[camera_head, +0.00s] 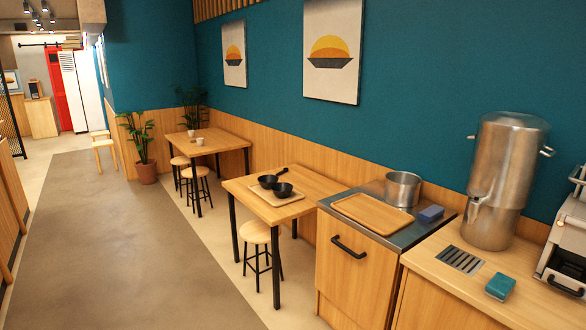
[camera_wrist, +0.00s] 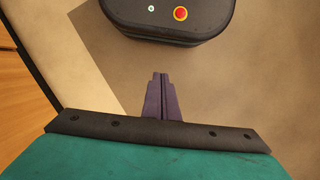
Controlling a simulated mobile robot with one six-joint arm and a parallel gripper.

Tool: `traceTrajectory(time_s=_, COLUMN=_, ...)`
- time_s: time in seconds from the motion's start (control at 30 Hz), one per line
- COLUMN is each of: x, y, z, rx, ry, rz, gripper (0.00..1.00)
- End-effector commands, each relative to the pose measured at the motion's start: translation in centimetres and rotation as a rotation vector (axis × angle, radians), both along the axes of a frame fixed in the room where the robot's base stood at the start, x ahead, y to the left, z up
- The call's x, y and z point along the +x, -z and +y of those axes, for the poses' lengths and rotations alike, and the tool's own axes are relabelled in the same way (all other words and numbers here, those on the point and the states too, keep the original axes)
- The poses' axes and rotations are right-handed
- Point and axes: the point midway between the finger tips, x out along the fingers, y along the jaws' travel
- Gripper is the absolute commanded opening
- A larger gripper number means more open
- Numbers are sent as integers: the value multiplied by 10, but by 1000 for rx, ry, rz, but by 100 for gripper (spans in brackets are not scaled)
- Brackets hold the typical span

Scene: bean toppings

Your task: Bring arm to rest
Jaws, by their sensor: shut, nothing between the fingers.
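My gripper (camera_wrist: 161,77) shows in the wrist view. Its two dark fingers are together with nothing between them. It points down over the floor, close to my dark base with a red button at the top of that view. My arm and gripper do not show in the head view.
A wooden counter (camera_head: 425,312) with a steel dispenser (camera_head: 497,180) and a teal sponge (camera_head: 500,286) is at right. A cabinet holds an empty wooden tray (camera_head: 373,211) and a steel pot (camera_head: 403,188). A table (camera_head: 313,182) bears black pans. The grey floor (camera_head: 120,240) at left is clear.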

Motion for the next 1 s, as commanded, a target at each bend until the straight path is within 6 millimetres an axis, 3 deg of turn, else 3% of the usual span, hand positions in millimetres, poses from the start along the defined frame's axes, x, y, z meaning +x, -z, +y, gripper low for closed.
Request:
traceTrajectory(time_s=0.03, x=-14, y=18, z=0, rx=0, ry=0, rz=26, gripper=0)
traceTrajectory(time_s=0.2, x=-55, y=56, z=0, rx=0, ry=-1, rz=99, gripper=0)
traceTrajectory(time_s=0.43, x=-101, y=92, z=0, rx=0, ry=-2, rz=177, gripper=0)
traceTrajectory(time_s=0.6, x=-115, y=100, z=0, rx=0, ry=-2, rz=200, gripper=0)
traceTrajectory(time_s=1.0, x=-115, y=100, z=0, rx=0, ry=-2, rz=200, gripper=0)
